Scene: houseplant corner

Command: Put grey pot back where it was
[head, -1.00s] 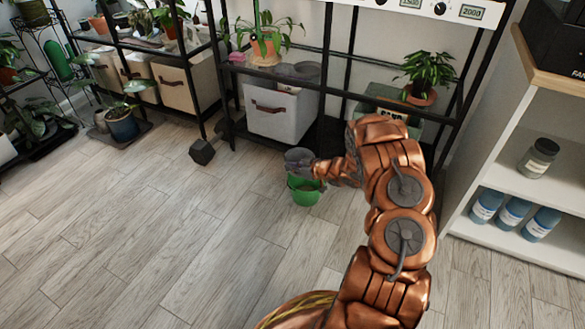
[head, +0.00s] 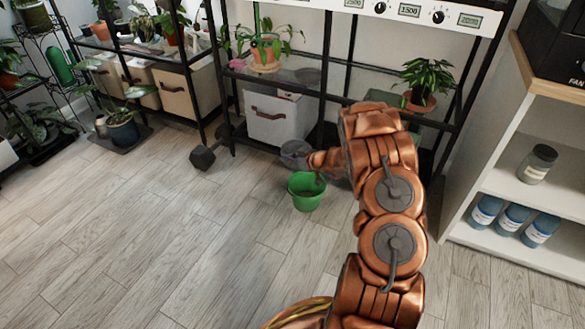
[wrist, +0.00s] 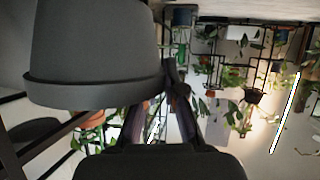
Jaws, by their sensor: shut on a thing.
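My gripper (wrist: 178,85) is shut on the grey pot (wrist: 95,50), which fills the upper left of the wrist view. The wrist picture looks upside down, with the pot's wide rim towards the bottom and the fingers at that rim. In the head view the grey pot (head: 295,153) is small, in front of the shelf rack and beside the pale fabric bin. My arm partly hides it, and its height above the floor is hard to tell. My fingers are hidden there.
A green bucket (head: 306,192) stands on the floor just in front of the pot. The pale fabric bin (head: 280,120) is under the black rack. A white shelf unit (head: 520,190) stands right. The wooden floor at left is clear.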

